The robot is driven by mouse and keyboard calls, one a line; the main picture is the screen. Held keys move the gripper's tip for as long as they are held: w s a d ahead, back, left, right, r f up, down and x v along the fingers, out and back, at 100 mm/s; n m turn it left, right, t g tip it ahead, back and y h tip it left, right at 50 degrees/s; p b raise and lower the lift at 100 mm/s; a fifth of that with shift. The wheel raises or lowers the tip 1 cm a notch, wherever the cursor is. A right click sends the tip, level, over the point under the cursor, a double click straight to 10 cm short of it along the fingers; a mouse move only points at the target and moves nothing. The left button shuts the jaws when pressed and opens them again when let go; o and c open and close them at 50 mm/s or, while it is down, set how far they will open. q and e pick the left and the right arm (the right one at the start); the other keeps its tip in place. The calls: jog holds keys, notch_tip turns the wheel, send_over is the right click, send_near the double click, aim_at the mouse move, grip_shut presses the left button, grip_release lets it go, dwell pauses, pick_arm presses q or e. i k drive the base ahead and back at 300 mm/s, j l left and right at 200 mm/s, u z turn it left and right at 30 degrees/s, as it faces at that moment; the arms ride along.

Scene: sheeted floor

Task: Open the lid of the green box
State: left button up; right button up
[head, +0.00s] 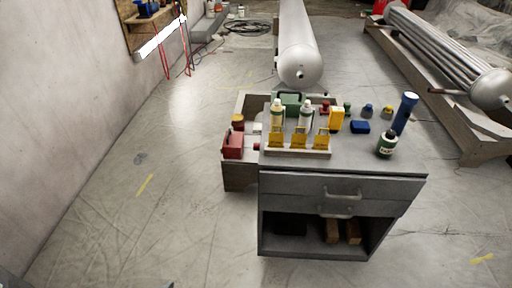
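A green box (291,100) stands at the back left of the grey cabinet's top (355,157). Two white bottles stand in front of it and hide part of its front. Its upper edge looks dark, and I cannot tell at this size whether its lid is shut. Neither of my grippers shows clearly. Only small dark bits show at the bottom left edge of the head view, and I cannot tell what they are.
Yellow-fronted holders (299,142), a yellow container (336,119), a blue cylinder (405,112) and a dark green bottle (386,144) crowd the cabinet top. A red box (232,145) sits left on a lower wooden unit. The floor in front and left is clear.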

aim_at(289, 98)
jog(key=z, duration=0.5)
jog(key=i+j+z, duration=0.1)
jog(key=z, duration=0.4)
jog(key=j+z, duration=0.95)
jog(key=j, duration=0.15)
jog(key=j+z, duration=0.15)
jog(key=j, duration=0.4)
jog(key=k+j+z, duration=0.1)
jog(key=j, duration=0.4)
jog(key=k+j+z, duration=0.15)
jog(key=j, duration=0.35)
